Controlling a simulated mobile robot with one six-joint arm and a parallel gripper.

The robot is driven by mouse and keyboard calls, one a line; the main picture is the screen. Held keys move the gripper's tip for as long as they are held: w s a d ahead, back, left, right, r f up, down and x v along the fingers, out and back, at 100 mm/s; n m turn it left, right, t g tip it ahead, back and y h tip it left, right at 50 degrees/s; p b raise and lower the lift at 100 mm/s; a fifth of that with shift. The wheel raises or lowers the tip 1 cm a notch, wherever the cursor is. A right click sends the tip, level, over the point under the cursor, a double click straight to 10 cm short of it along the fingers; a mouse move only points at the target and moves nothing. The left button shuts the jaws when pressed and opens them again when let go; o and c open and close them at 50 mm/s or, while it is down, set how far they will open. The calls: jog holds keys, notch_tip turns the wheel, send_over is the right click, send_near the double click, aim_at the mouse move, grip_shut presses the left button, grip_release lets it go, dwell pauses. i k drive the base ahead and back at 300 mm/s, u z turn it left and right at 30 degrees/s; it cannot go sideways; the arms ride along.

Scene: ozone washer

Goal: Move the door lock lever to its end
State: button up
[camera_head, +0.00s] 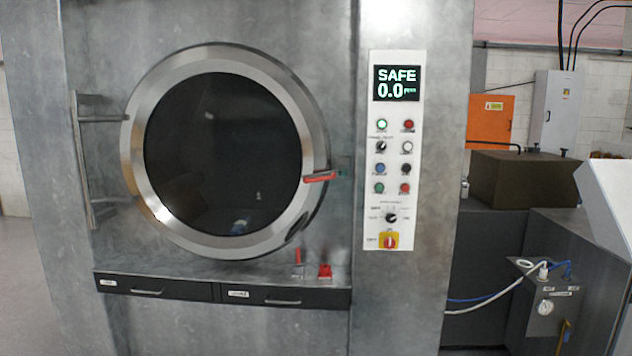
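The door lock lever (320,177) is a short red handle at the right edge of the round washer door. It lies nearly level, its left end over the door ring and its right end near a small bracket on the steel front. The door (222,140) has a wide metal ring and dark glass, and it looks closed. My gripper is not in view.
A control panel (393,225) with a lit "SAFE 0.0" display (397,83) is right of the door. Two drawers (160,287) run below it, with small red items (325,271) on the ledge. A vertical bar handle (85,160) stands out at left. A gauge box (545,300) with hoses is at right.

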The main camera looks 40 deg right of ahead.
aim_at(342, 171)
jog(key=z, duration=0.1)
jog(key=i, duration=1)
jog(key=u, duration=0.1)
